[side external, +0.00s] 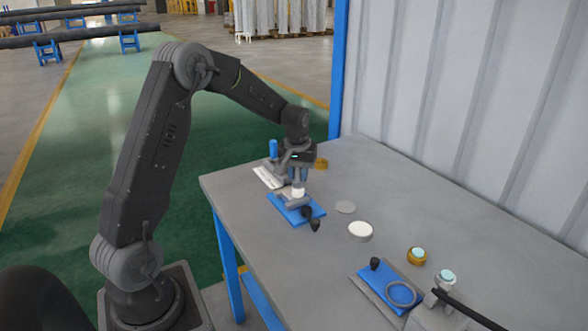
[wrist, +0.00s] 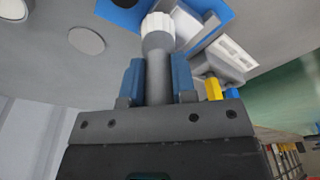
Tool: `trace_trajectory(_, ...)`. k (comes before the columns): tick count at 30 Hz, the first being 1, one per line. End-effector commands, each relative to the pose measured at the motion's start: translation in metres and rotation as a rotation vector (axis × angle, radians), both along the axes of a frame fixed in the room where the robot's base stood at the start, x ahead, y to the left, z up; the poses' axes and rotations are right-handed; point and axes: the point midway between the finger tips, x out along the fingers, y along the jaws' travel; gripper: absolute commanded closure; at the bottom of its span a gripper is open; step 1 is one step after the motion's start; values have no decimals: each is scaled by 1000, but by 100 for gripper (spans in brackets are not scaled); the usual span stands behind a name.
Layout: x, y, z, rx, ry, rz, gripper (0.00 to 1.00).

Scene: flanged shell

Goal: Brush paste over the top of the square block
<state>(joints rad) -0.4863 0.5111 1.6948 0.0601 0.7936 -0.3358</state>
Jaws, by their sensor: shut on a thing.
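My gripper (side external: 298,174) is shut on a brush, its blue fingers (wrist: 159,80) on either side of the grey handle (wrist: 158,75). The brush's white head (wrist: 158,23) points away from the gripper; it also shows in the side view (side external: 298,192), over the blue plate (side external: 315,212). A grey block-like part (side external: 289,203) sits on this plate, partly hidden by the brush. In the wrist view the head overlaps the grey part (wrist: 186,25); I cannot tell whether they touch. A round pot with a white top (side external: 360,230) stands to the right, probably the paste.
A flat grey disc (side external: 345,207) lies between plate and pot. A black-knobbed part (side external: 311,217) is at the plate's right edge. A second blue plate (side external: 388,290) with a ring, and two small cyan-topped pieces (side external: 418,254), stand near right. A white part (side external: 268,177) lies behind.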

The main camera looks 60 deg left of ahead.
Motion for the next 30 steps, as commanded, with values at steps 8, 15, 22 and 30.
trace_trajectory(8, 0, 30, 0, 2, -1, 4, 98)
trace_trajectory(15, 0, 52, 0, 1, -1, 5, 98)
trace_trajectory(22, 1, 65, 8, 3, -5, 3, 98)
trace_trajectory(30, 1, 65, 23, 3, -3, 3, 98)
